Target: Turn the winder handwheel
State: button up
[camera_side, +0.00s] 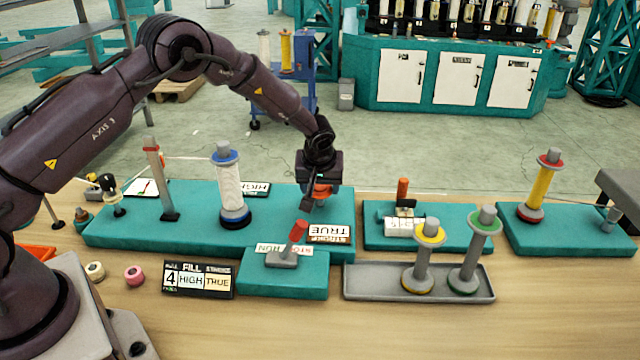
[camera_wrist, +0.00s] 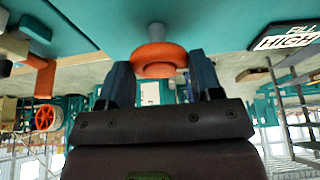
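The orange handwheel (camera_wrist: 159,57) sits on a grey stub on the teal base in the wrist view. In the side view a bit of orange (camera_side: 322,189) shows at my gripper, over the right end of the long teal winder base (camera_side: 130,228). My gripper (camera_side: 308,204) points down there. In the wrist view my gripper's two dark fingers (camera_wrist: 161,70) are apart, one on each side of the handwheel, at or very near its rim. I cannot tell whether they press on it. A white-wound spool (camera_side: 229,187) stands upright on the base, left of my gripper.
A red-handled lever (camera_side: 299,232) stands on a teal block in front. A sign reads 4, HIGH, TRUE (camera_side: 198,279). A grey tray (camera_side: 376,290) holds two empty spools. A yellow spool (camera_side: 542,186) stands at the right. Bare table lies along the front.

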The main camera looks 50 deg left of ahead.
jog(key=shift+c, duration=0.8)
jog(key=m+h, duration=0.1)
jog(key=m, duration=0.1)
jog(key=m+t, duration=0.1)
jog(key=m, duration=0.1)
jog(key=shift+s+a+m+h, duration=0.1)
jog(key=shift+m+h, duration=0.3)
jog(key=m+h, duration=0.1)
jog(key=m, duration=0.3)
jog(key=shift+a+m+h, duration=0.15)
jog(key=shift+m+h, duration=0.15)
jog(key=shift+h, duration=0.1)
jog(key=m+h, duration=0.2)
jog(key=m, duration=0.3)
jog(key=m+g+h, duration=0.1)
jog(key=m, duration=0.4)
jog(key=shift+a, duration=0.1)
jog(key=shift+m+g, duration=0.3)
jog(key=o, duration=0.9)
